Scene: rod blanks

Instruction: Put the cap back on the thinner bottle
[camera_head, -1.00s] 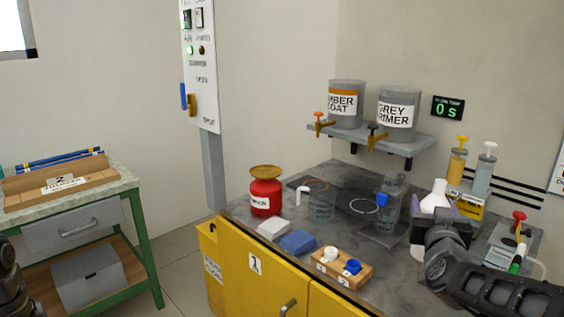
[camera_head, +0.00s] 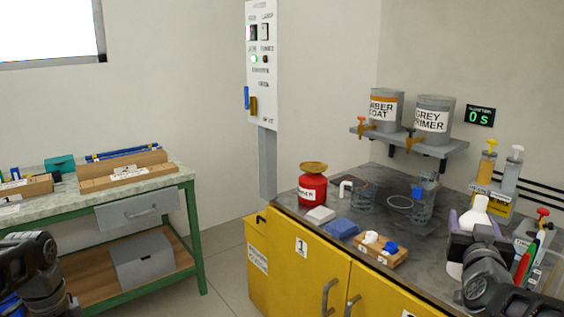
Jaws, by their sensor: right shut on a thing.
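A white cone-shaped bottle (camera_head: 479,213) is at the right side of the bench, with no readable label. My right gripper (camera_head: 478,243) is at it and appears shut on it; the black fingers hide its middle. A wooden block (camera_head: 396,258) on the bench's front holds a white cap-like piece (camera_head: 371,237) and a blue one (camera_head: 391,247). I cannot tell which belongs to the bottle. My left gripper (camera_head: 38,285) is at the lower left, dark and partly cut off, far from the bench; its jaws do not show clearly.
Glass vessels (camera_head: 423,205) are mid-bench. Red and green pens (camera_head: 523,266) are close to my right arm. A side table (camera_head: 140,183) stands left.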

